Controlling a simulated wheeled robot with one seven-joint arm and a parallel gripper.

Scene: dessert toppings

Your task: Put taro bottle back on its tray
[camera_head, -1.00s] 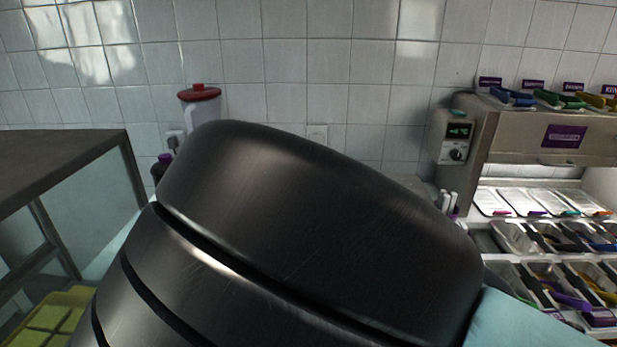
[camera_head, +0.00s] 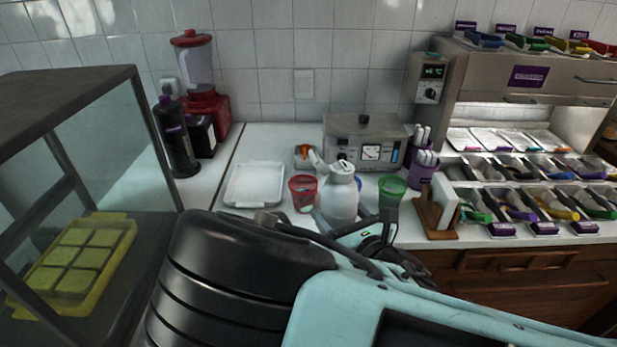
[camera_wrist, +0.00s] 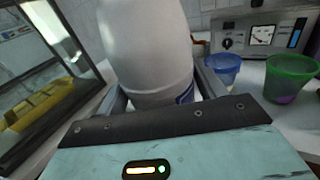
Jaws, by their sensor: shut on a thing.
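A white bottle (camera_head: 340,198) with a pale spout stands out above my arm in the head view. In the wrist view the bottle (camera_wrist: 148,45) fills the space between the fingers of my gripper (camera_wrist: 160,88), which is shut on it. Part of a blue-purple print shows low on the bottle, too little to read as taro. An empty white tray (camera_head: 238,200) lies on the counter to the left of the bottle. My arm hides the bottle's base in the head view, so I cannot tell whether it touches the counter.
A red cup (camera_head: 302,193) stands between tray and bottle. A green cup (camera_head: 391,190) and a blue cup (camera_wrist: 224,68) are to the right. A metal machine (camera_head: 365,140) stands behind. A dark bottle (camera_head: 177,142) and blender (camera_head: 203,100) are at the left, near a glass case.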

